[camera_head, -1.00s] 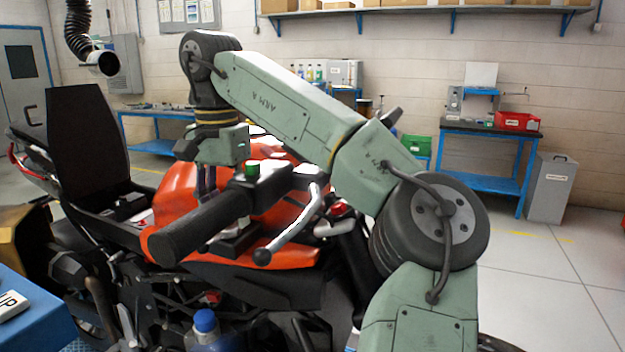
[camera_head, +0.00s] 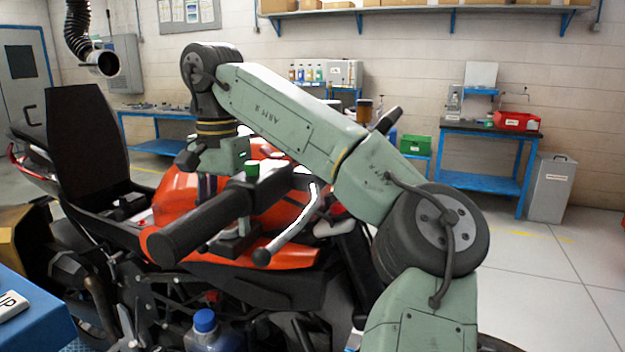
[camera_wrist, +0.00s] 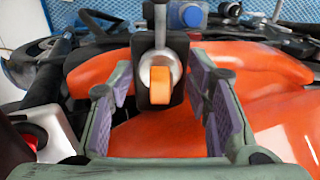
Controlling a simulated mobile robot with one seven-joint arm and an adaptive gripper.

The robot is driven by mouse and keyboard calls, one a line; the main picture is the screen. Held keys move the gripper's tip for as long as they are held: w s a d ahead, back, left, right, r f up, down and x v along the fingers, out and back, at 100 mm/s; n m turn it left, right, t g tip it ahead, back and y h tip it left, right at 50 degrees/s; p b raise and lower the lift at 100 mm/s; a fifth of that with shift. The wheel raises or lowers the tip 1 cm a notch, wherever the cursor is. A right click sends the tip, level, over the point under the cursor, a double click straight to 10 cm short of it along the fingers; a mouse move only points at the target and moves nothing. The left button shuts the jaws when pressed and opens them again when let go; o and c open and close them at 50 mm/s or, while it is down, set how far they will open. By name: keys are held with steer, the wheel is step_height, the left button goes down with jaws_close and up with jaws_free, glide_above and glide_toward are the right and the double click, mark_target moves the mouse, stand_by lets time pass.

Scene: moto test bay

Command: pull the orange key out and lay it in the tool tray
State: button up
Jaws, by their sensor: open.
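The orange key (camera_wrist: 160,84) stands in the silver ring of a black lock block (camera_wrist: 157,55), in the middle of the wrist view. My gripper (camera_wrist: 163,108) is open, with one purple-padded finger on each side of the key and gaps between pads and key. In the head view my gripper (camera_head: 208,186) points down over the orange motorcycle (camera_head: 176,196), behind the black handlebar grip. Its fingertips are mostly hidden there, and the key is hidden too. I cannot make out the tool tray in either view.
The handlebar grip (camera_head: 200,224) and a silver lever (camera_head: 290,228) are close in front of my gripper. A blue-capped bottle (camera_head: 204,322) stands low at the front. A blue surface (camera_head: 30,318) with a white label is at the lower left.

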steer(key=shift+c, duration=0.5)
jaws_close()
steer(key=o, duration=0.6)
jaws_free()
